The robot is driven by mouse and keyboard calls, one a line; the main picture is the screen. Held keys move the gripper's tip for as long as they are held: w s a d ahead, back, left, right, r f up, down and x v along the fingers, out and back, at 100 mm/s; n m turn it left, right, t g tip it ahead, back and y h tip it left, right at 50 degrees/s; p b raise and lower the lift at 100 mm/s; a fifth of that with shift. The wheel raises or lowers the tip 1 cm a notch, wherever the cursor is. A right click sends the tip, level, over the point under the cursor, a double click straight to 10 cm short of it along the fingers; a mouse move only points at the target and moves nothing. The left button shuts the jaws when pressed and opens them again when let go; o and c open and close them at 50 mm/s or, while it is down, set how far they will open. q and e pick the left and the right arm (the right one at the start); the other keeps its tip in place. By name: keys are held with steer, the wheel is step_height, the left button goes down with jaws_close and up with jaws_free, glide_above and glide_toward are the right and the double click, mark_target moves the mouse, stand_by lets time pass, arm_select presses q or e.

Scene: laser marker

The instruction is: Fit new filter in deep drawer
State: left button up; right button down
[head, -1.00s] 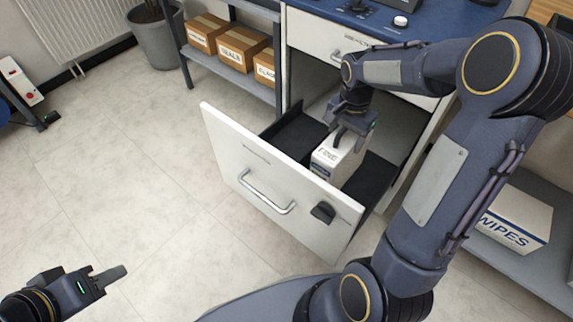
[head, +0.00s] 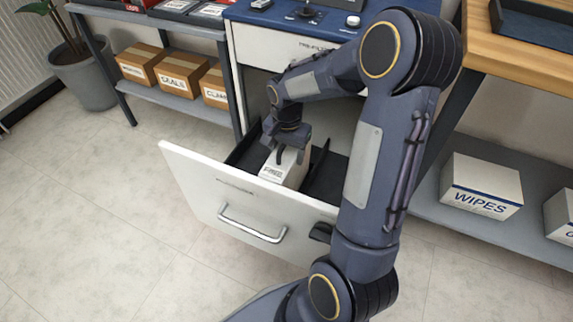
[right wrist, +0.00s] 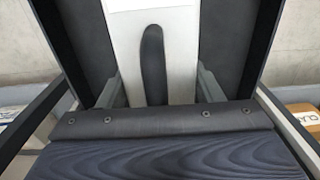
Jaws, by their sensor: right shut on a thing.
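The deep drawer (head: 207,185) stands pulled out, with its white front and metal handle facing the near left. A white box-shaped filter (head: 284,172) with dark print is inside the drawer. My right gripper (head: 289,153) reaches down from above and is shut on the filter's top. In the right wrist view the filter (right wrist: 124,50) is a pale block with a dark finger in front of it, between the dark drawer walls. How deep the filter sits cannot be told. My left gripper is out of the head view.
A dark divider (head: 318,166) stands in the drawer to the right of the filter. A black latch (head: 321,232) is on the drawer front. Shelves with cardboard boxes (head: 181,74) are at left, a WIPES box (head: 480,186) at right. The floor in front is clear.

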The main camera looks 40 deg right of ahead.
steer(key=shift+f+b, duration=0.7)
steer(key=shift+f, duration=1.35)
steer(key=shift+c, duration=2)
jaws_free()
step_height(320, 180, up, 11)
steer(key=p, duration=0.4)
steer(key=shift+p, duration=0.3)
steer(key=shift+r, duration=0.6)
steer(key=shift+s, duration=0.1)
